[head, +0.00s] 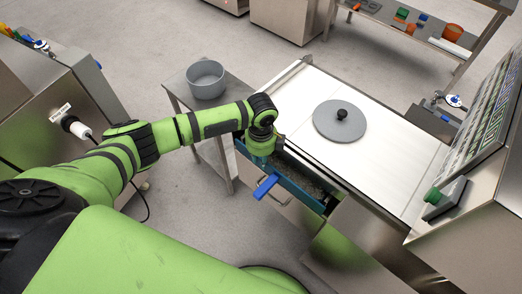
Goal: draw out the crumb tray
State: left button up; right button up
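The crumb tray (310,199) is a blue-rimmed tray with a dark, speckled inside. It shows as a long narrow strip along the near side of the steel machine, below its top. A bright blue handle (266,187) sticks out at the tray's front. My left arm reaches in from the left, and its gripper (260,158) points down at the left part of the tray, behind the handle as seen here. Its fingertips are small and unclear, so I cannot tell whether they are open or touch the tray. My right gripper is out of view.
A round grey lid (339,122) with a black knob lies on the machine's top (385,150). A grey pot (206,80) stands on a small side table (178,88) behind my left arm. A control panel (480,130) rises at the right. Open floor lies left of the machine.

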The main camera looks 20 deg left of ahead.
pick_arm(q)
jog(key=shift+f, duration=0.4)
grip_shut()
jog(key=s+a+p, duration=0.3)
jog(key=s+p, duration=0.3)
jog(key=s, duration=0.2)
jog(key=s+a+p, duration=0.3)
jog(key=s+p, duration=0.4)
jog(key=s, duration=0.2)
jog(key=shift+r, duration=0.15)
